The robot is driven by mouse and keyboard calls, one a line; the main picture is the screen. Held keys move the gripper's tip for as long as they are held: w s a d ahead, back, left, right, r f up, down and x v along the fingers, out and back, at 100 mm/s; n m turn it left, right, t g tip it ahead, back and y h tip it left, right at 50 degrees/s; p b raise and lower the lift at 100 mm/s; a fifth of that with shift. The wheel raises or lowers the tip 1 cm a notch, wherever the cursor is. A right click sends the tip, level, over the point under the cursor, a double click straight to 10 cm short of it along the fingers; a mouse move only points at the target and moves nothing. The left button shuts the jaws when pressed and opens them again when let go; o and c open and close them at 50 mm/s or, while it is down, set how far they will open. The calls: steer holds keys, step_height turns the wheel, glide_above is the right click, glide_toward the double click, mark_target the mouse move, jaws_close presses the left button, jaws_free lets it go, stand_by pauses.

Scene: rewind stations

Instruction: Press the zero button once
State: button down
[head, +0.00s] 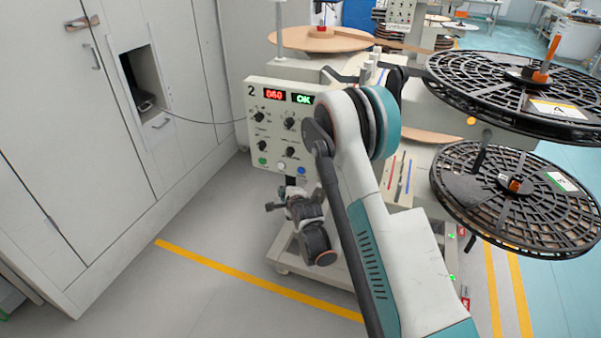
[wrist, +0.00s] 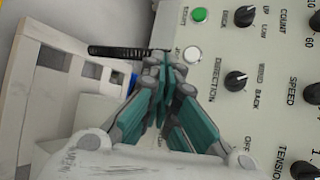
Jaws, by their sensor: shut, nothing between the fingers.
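The station 2 control panel (head: 250,130) faces me, with a green button (head: 262,161), a white button (head: 281,166) and a blue button (head: 301,170) along its bottom edge. In the wrist view the panel is turned sideways, with the green button (wrist: 198,14) at the top and the white button (wrist: 192,54) below it. The white button's label is partly hidden, so I cannot read it as zero. My gripper (wrist: 166,62) is shut and empty. Its teal fingertips are just left of the white button in that view; contact cannot be told. The blue button is hidden there.
A red display (head: 274,95) seems to read 060, beside a green OK (head: 303,99). Several black knobs, including one (wrist: 235,80) near my fingers, stick out of the panel. Large black reels (head: 520,200) stand at right. Grey cabinets (head: 70,150) line the left; floor between is clear.

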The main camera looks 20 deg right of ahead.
steer(key=w+d, duration=0.5)
steer(key=w, duration=0.2)
stand_by(0.6)
steer(key=shift+w+d, duration=0.15)
steer(key=shift+d, duration=0.1)
stand_by(1.1)
steer(key=shift+w+d, duration=0.1)
steer(key=shift+w, duration=0.1)
steer(key=shift+w+d, duration=0.25)
steer(key=shift+w, duration=0.05)
stand_by(0.9)
stand_by(0.4)
steer(key=shift+s+a, duration=0.45)
steer(key=shift+s, duration=0.2)
steer(key=shift+s+a, duration=0.75)
steer(key=shift+s, duration=0.3)
steer(key=shift+s+a, duration=0.75)
steer(key=shift+s, duration=0.25)
